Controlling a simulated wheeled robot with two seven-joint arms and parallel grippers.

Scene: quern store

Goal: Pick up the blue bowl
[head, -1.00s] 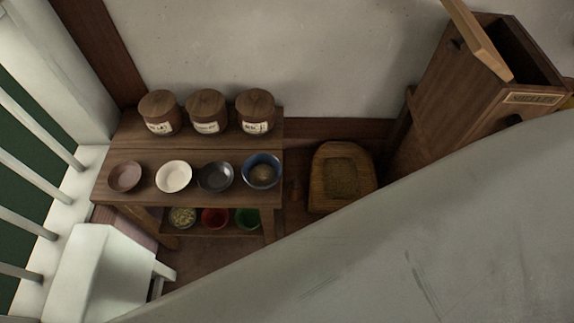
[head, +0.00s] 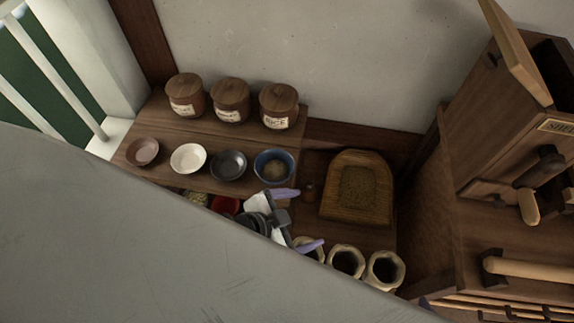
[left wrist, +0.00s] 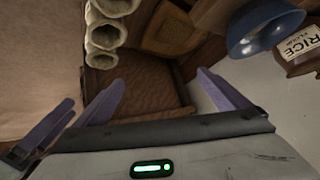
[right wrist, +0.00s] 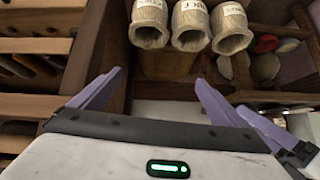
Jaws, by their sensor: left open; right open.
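The blue bowl (head: 274,167), with something brownish inside, stands upright at the right end of the row of bowls on the wooden shelf top. It also shows at the upper right of the left wrist view (left wrist: 262,32). My left gripper (head: 310,218) is open and empty, in front of and just right of the bowl, apart from it. My right gripper (right wrist: 150,90) is open and empty in the right wrist view. In the head view only a purple tip of it seems to show, at the bottom edge, and the blue bowl is not clearly visible in its wrist view.
A dark bowl (head: 228,165), white bowl (head: 188,158) and brownish bowl (head: 142,151) stand left of the blue one. Lidded jars (head: 279,106) stand behind. A wooden box (head: 357,190) lies right, with open sacks (head: 385,270) in front and a tall cabinet (head: 510,130) further right.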

